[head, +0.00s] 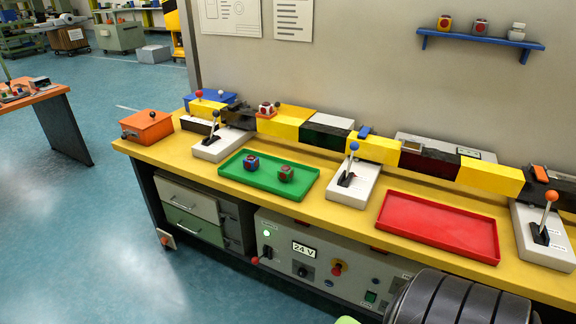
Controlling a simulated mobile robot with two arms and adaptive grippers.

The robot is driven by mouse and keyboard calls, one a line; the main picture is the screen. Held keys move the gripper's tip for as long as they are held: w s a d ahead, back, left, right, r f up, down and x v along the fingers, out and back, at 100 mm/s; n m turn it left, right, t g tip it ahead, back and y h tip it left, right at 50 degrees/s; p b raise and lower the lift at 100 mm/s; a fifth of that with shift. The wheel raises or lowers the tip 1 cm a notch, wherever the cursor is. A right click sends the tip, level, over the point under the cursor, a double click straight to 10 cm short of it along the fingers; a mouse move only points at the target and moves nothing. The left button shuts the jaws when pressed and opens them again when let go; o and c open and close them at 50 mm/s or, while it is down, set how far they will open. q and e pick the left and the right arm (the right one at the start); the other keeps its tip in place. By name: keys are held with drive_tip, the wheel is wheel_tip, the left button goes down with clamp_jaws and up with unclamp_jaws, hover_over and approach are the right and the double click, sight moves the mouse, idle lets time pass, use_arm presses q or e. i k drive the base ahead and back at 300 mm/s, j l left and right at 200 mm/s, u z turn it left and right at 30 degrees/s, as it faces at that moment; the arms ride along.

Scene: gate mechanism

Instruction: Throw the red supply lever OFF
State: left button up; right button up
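The power supply panel (318,258) is set under the yellow bench, with a display reading 24 V (304,249). A small lever with a red knob (255,260) sits at the panel's left end, its knob pointing down and left from a dark pivot. A round green light (265,234) near it looks lit. Neither of my grippers is in view, so nothing is seen touching the lever.
The yellow bench (345,218) carries a green tray (240,178) with two small blocks, a red tray (440,222), an orange box (146,127) and several ball-topped levers. A dark ribbed part, probably mine, covers the lower right. The floor (90,230) at left is clear.

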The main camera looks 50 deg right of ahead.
sight(254, 260)
drive_tip(key=z, duration=1.2)
